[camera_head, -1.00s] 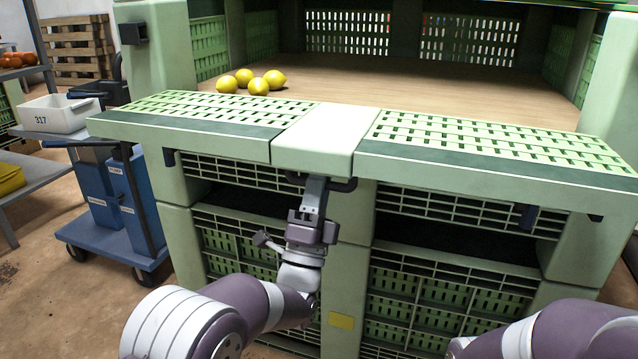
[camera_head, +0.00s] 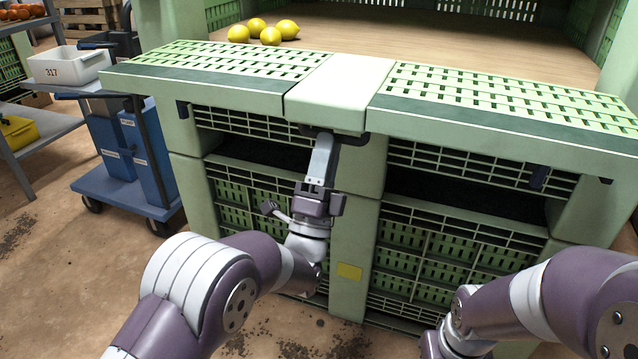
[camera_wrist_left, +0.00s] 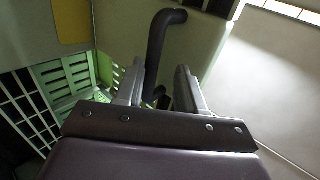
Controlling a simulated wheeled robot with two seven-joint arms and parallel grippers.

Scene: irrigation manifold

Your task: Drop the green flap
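The green flap (camera_head: 450,92) is a broad slatted panel with a pale plain middle section (camera_head: 342,92). It sticks out level from the front of a large green crate-like bin. A dark bent handle (camera_head: 356,139) sits under its middle; it also shows in the left wrist view (camera_wrist_left: 158,45). My left gripper (camera_head: 322,142) is under the flap's front edge at this handle. In the left wrist view its fingers (camera_wrist_left: 160,92) stand apart with the handle between them and a gap beside it. My right arm shows at lower right; its fingers are not visible.
Several lemons (camera_head: 270,35) lie on the wooden surface (camera_head: 400,38) behind the flap. A blue cart (camera_head: 130,190) and a shelf with a white bin (camera_head: 68,65) stand to the left. Slatted crate fronts (camera_head: 440,250) lie below the flap.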

